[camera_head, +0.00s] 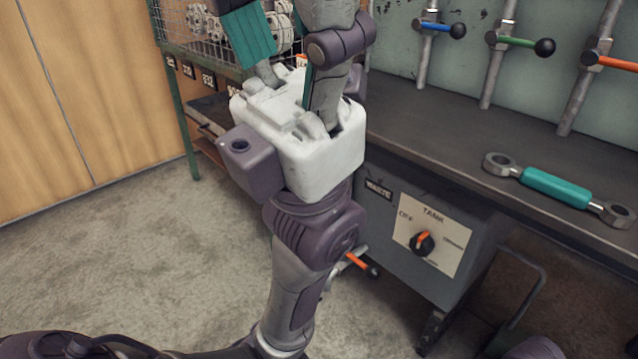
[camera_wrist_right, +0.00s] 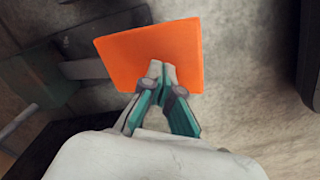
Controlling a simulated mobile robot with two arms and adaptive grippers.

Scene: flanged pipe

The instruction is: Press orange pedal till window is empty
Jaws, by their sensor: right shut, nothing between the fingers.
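The orange pedal (camera_wrist_right: 150,50) is a flat plate in the upper middle of the right wrist view. My right gripper (camera_wrist_right: 162,72) is shut and empty, its teal fingertips overlapping the pedal's lower edge in that view. I cannot tell whether they touch it. The right gripper and pedal do not show in the head view. My left gripper (camera_head: 285,35) points up in the head view, its fingers spread and empty, partly cut off by the top edge. I can make out no window in either view.
A grey tank unit (camera_head: 430,245) with a dial panel stands under the bench (camera_head: 430,150). A teal turnbuckle (camera_head: 555,187) lies on the bench. Valves with blue, green and orange handles line the wall. A wire-mesh rack (camera_head: 185,110) stands behind my left arm. The floor at left is clear.

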